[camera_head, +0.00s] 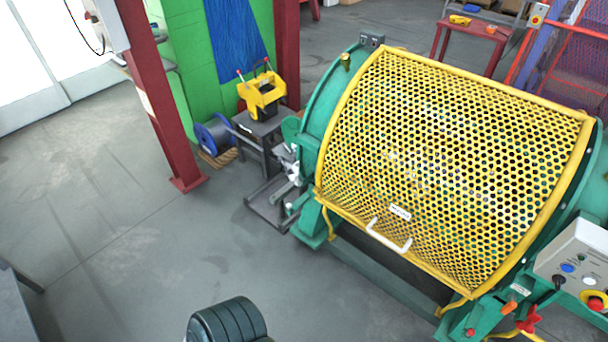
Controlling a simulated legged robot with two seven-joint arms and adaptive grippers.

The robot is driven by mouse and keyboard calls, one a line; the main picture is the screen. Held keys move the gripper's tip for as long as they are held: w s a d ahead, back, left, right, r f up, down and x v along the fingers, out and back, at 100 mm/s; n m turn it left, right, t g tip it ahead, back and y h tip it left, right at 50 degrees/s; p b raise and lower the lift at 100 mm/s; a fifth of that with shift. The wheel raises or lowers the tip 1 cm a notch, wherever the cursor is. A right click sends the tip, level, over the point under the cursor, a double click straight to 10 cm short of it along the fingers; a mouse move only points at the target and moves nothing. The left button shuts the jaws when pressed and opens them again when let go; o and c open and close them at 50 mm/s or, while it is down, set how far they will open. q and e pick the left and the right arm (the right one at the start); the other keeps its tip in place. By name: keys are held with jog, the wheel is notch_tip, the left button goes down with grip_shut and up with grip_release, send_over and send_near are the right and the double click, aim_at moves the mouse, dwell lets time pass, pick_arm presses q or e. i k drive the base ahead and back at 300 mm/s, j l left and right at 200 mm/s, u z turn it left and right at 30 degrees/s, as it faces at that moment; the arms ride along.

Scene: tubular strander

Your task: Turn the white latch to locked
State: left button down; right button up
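The tubular strander's yellow perforated guard (450,160) is down over the green machine. A white bar handle (388,235) sits on the guard's lower front edge, with a small white label (400,212) just above it. A small whitish fitting (291,172) shows at the machine's left end, partly lost among other parts. I cannot tell for certain which white part is the latch, or its locked or unlocked position. Neither of my grippers is in view, and nothing is seen touching the guard or the handle.
A control box (580,262) with buttons and a red knob is at the right, with a red star-shaped handwheel (528,319) below. A dark ribbed object (228,322) is at the bottom edge. A red post (160,95) stands left. Grey floor in front is mostly clear.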

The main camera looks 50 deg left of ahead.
aim_at(294, 178)
jog(key=u, duration=1.7)
